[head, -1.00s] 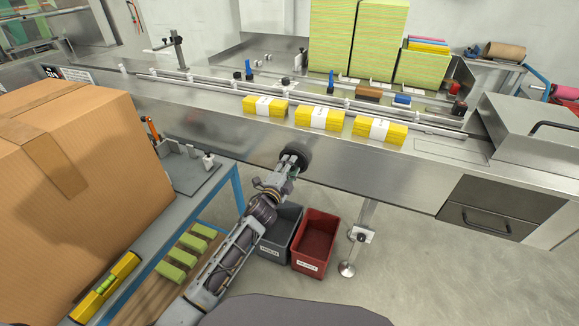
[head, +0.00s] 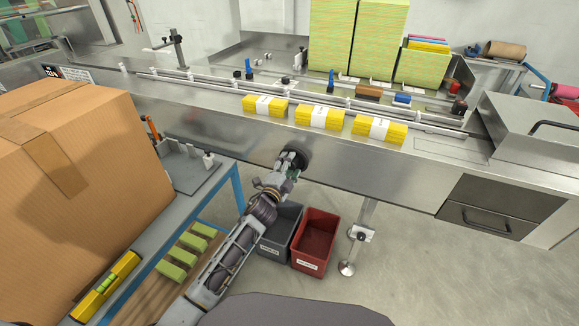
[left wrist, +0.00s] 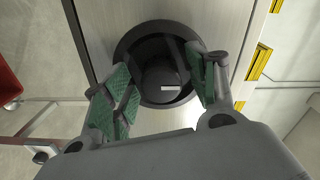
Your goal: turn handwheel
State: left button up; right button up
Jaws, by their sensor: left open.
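The black handwheel (head: 299,155) is on the front face of the steel machine, below the conveyor top. In the left wrist view the handwheel (left wrist: 128,42) fills the upper middle, with a dark round hub and a small pale mark. My left gripper (head: 285,163) is at the handwheel. In the left wrist view its green-padded fingers (left wrist: 163,88) are apart, one on each side of the hub, in front of the wheel. I cannot tell whether the pads touch it. My right gripper is not in view.
Several yellow cloth packs (head: 318,116) lie on the conveyor. A grey bin (head: 273,246) and a red bin (head: 322,223) stand on the floor below. A large cardboard box (head: 110,155) stands on the bench at left. A machine leg (head: 363,218) stands right of the bins.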

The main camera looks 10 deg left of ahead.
pick_arm(q)
jog(key=v, duration=1.2)
dwell(0.7)
dwell(0.6)
